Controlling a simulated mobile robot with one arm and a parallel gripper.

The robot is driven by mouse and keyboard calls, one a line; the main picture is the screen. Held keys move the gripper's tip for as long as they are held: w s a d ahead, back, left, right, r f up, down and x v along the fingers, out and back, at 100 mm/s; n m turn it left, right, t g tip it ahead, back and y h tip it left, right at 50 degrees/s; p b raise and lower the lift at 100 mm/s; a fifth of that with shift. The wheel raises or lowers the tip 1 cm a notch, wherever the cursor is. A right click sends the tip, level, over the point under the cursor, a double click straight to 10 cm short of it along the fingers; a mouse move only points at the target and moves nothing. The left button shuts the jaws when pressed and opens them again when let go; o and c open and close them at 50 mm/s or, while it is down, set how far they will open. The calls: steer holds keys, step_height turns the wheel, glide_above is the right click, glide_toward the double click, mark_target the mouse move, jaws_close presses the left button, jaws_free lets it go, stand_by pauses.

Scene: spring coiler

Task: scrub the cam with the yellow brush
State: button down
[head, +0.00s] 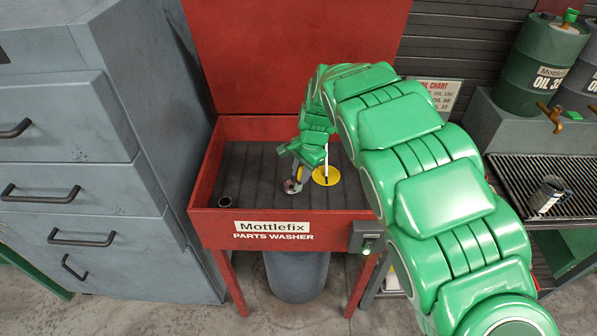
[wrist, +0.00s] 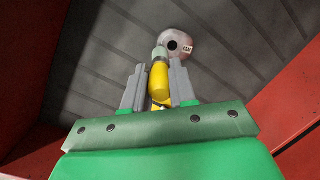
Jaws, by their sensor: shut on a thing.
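The cam (wrist: 176,43) is a rounded, pinkish-grey metal piece with a dark hole and a small white label. It lies on the ribbed dark floor of the red parts washer (head: 199,192), and shows small in the head view (head: 291,187). My gripper (wrist: 158,82) is shut on the yellow brush (wrist: 159,84), with one grey finger on each side of the handle. The brush's pale greenish head points at the cam and overlaps its near left edge in the wrist view. I cannot tell whether it touches. In the head view my gripper (head: 299,169) is low in the basin.
A yellow disc (head: 333,179) with a white upright tube stands just right of my gripper. A small dark ring-shaped part (head: 225,201) lies at the basin's front left. Red walls enclose the basin. A black grate (head: 520,180) with a dark can (head: 548,194) is at right.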

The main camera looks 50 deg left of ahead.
steer(key=shift+s+a, duration=0.1)
steer(key=shift+a, duration=0.05)
steer(key=shift+s+a, duration=1)
steer(key=shift+s, duration=0.05)
steer(key=shift+w+d, duration=1.15)
steer(key=shift+s+a+f, duration=0.1)
steer(key=shift+s+a, duration=1.05)
steer(key=shift+w+d, duration=0.1)
steer(key=shift+w+d, duration=0.5)
steer(key=shift+w, duration=0.05)
steer(key=shift+d, duration=0.1)
